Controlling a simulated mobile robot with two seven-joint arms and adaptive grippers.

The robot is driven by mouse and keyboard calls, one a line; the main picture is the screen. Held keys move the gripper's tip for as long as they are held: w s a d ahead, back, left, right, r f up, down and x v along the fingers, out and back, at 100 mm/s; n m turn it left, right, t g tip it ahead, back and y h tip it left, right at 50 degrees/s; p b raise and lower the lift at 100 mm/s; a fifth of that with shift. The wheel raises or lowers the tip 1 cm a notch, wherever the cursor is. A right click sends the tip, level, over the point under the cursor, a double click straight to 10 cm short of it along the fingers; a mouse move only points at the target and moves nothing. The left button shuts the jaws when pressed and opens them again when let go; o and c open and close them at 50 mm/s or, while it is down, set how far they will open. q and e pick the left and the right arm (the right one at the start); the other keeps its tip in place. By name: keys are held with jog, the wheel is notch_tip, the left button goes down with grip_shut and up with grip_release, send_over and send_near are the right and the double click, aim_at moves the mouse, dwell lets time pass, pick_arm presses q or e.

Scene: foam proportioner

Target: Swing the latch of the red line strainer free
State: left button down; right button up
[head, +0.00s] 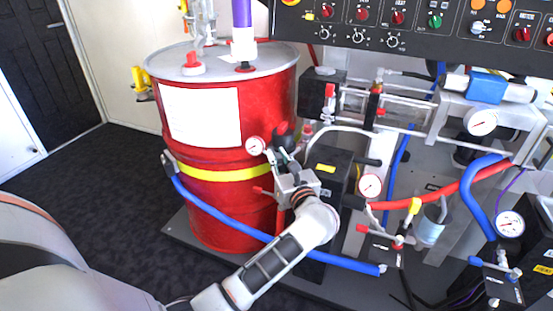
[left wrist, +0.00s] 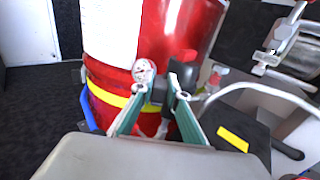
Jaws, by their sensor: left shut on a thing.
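My left gripper (head: 281,158) reaches in front of the red drum's right side. In the left wrist view its two green-sided fingers (left wrist: 157,90) point away from me with a small dark part between their tips. This part appears to be the strainer's latch (left wrist: 157,94), mostly hidden by the fingers. A small white gauge (head: 255,146) sits just left of the fingertips. My right gripper is not in view.
The red drum (head: 216,215) with a yellow band stands left of the gripper. A blue hose (head: 230,228) crosses low in front. A black box (head: 326,170) with a yellow label is close on the right. Pipes, gauges and a control panel (head: 420,35) fill the right side.

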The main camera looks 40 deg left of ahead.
pick_arm(q)
jog(key=n+g+b, duration=0.1)
jog(key=n+g+y, duration=0.1)
jog(key=g, duration=0.1)
jog(key=w+n+g+y+b, duration=0.1)
jog(key=shift+w+d+f+b, duration=0.1)
jog(key=shift+d+f+b, duration=0.2)
jog(key=shift+d+f, duration=0.1)
jog(key=n+g+b, duration=0.1)
jog(key=g, duration=0.1)
jog(key=w+r+n+g+y+b, duration=0.1)
jog(key=g, duration=0.1)
jog(key=shift+n, duration=0.3)
pick_arm(e)
jog(key=w+a+r+m+t+y, duration=0.1)
jog(key=w+a+r, duration=0.1)
jog(key=a, duration=0.3)
jog(key=shift+w+r+m, duration=0.3)
jog(key=shift+w+r, duration=0.05)
jog(key=shift+r, duration=0.55)
pick_arm(q)
jog(key=shift+a+r, duration=0.1)
jog(key=c, duration=2)
grip_release()
jog(key=shift+o, duration=0.2)
pick_arm(e)
jog(key=shift+f, duration=0.1)
pick_arm(q)
jog(key=shift+s, duration=0.1)
